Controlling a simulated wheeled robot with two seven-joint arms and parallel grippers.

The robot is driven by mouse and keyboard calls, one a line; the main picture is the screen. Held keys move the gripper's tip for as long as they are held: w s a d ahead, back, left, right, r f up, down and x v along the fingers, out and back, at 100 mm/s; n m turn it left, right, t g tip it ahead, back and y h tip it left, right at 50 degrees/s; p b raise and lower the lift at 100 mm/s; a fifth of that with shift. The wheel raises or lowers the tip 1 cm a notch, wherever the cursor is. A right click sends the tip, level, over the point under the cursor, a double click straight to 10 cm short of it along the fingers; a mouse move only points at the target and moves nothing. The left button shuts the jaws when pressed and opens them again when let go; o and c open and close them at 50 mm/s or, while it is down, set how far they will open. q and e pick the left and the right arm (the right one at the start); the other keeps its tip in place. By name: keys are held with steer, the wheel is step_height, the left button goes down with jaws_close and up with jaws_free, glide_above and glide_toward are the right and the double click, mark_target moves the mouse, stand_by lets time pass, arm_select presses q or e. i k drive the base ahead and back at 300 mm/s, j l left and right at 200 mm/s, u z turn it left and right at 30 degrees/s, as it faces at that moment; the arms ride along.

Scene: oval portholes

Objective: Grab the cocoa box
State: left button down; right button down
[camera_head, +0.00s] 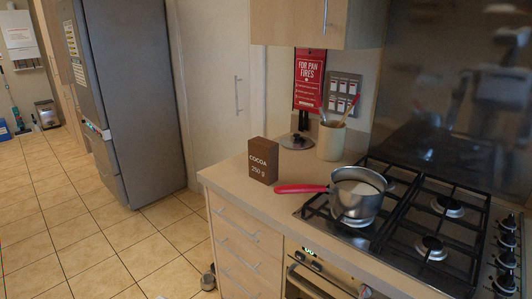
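The cocoa box (262,161) is a small brown upright box with white lettering reading "COCOA 250 g". It stands on the wooden counter (232,172), near the counter's left end. Neither of my grippers shows in the head view, and nothing is touching the box from my side.
A steel saucepan (357,199) with a red handle (301,188) stands on the gas hob (432,222), its handle pointing toward the box. A utensil pot (331,141) stands behind. A wall cupboard (312,22) hangs above. The tiled floor (75,222) at left is mostly clear.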

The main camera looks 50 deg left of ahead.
mark_target(264, 153)
steer(key=u, duration=1.75)
